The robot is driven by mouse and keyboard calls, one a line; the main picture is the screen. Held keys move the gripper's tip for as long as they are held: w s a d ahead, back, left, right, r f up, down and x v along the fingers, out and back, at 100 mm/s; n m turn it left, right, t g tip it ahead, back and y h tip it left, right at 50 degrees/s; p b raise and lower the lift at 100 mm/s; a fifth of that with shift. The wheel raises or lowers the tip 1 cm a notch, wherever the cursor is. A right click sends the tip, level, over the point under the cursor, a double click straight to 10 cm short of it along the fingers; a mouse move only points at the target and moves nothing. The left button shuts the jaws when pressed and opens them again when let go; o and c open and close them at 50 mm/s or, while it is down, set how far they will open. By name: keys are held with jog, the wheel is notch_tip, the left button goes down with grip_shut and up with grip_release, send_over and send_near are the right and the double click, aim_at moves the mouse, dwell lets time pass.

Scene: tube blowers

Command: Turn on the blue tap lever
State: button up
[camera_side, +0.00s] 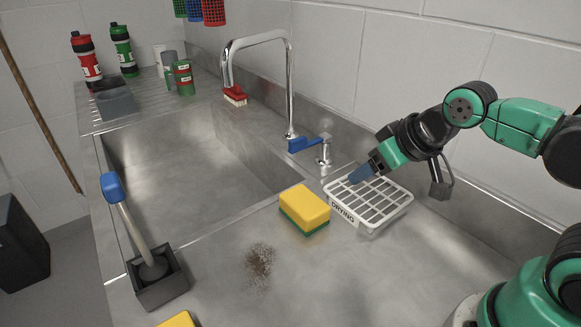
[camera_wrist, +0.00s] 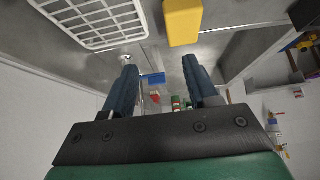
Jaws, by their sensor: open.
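The blue tap lever (camera_side: 304,144) points left from its metal post (camera_side: 325,155), beside the base of the curved tap (camera_side: 290,85). In the wrist view the lever (camera_wrist: 153,79) shows in the gap between my fingers, close to the left one, with its depth hard to judge. My gripper (camera_side: 361,174) is right of the lever, low over the drying rack, with a visible gap to the lever. Its two blue fingers (camera_wrist: 160,68) are apart with nothing held. In the side view the fingers overlap, so one is mostly hidden.
The white drying rack (camera_side: 351,208) lies under my gripper. A yellow and green sponge (camera_side: 304,209) sits left of it. The sink basin (camera_side: 185,170) is further left, with a blue-handled brush (camera_side: 125,215) in a dark holder. A wall runs close behind the tap.

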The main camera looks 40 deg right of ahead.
jog(key=o, duration=0.6)
jog(key=shift+w+r, duration=0.15)
jog(key=shift+c, duration=0.2)
jog(key=shift+g, duration=0.4)
jog(key=w, duration=0.1)
jog(key=w+r, duration=0.1)
jog(key=w, duration=0.1)
jog(key=w+r, duration=0.1)
jog(key=w, duration=0.1)
jog(key=shift+d+r, duration=0.25)
jog(key=shift+d, duration=0.05)
jog(key=g, duration=0.2)
send_over(298, 139)
jog(key=s, duration=0.2)
notch_tip(298, 139, down, 4)
jog(key=shift+f, duration=0.1)
jog(key=shift+x, duration=2.4)
grip_shut()
